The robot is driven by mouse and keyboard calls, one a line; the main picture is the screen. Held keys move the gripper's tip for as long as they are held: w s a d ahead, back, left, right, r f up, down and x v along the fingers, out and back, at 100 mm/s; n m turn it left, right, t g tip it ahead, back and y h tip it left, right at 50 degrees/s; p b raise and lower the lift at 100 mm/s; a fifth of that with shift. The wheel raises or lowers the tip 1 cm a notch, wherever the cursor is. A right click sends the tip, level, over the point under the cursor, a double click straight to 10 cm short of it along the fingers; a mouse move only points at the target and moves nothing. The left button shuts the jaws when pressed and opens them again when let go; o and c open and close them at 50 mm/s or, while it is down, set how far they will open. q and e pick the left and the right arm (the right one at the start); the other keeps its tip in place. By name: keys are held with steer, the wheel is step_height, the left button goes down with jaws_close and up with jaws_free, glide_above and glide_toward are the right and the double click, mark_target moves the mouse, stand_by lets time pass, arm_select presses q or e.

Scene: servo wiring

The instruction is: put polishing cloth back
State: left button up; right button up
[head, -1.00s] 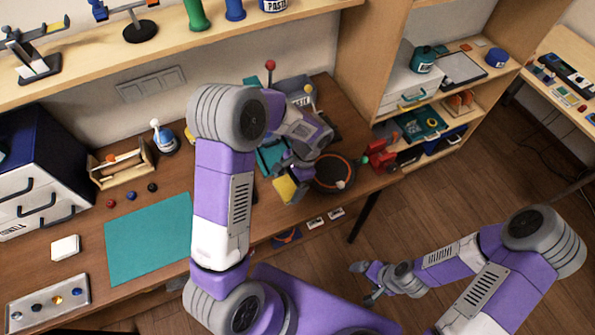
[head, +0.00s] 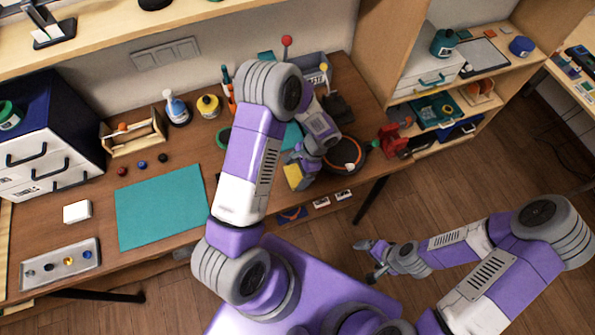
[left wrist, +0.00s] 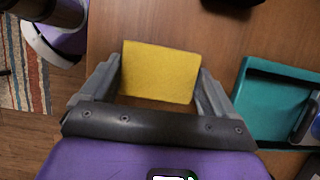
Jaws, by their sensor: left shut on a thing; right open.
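The yellow polishing cloth (left wrist: 160,72) is between the two fingers of my left gripper (left wrist: 158,92) in the left wrist view, with wooden table around it. In the head view the cloth (head: 296,177) shows near the table's front edge, left of a round dark disc with an orange rim (head: 345,155). My left gripper (head: 303,160) is shut on the cloth; I cannot tell whether the cloth touches the table. My right gripper (head: 369,260) is open and empty, over the floor in front of the table.
A teal tray (left wrist: 270,103) lies right of the cloth in the wrist view. A teal mat (head: 160,206), a white block (head: 77,211) and a parts tray (head: 60,263) lie on the left table. A red vise (head: 394,140) stands at the table's right end.

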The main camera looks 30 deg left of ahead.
arm_select(q)
steer(key=shift+f, duration=0.1)
steer(key=o, duration=0.8)
steer(key=shift+w+d+r, duration=0.1)
steer(key=shift+r, duration=0.35)
steer(key=v, duration=1.1)
steer(key=shift+r, duration=0.15)
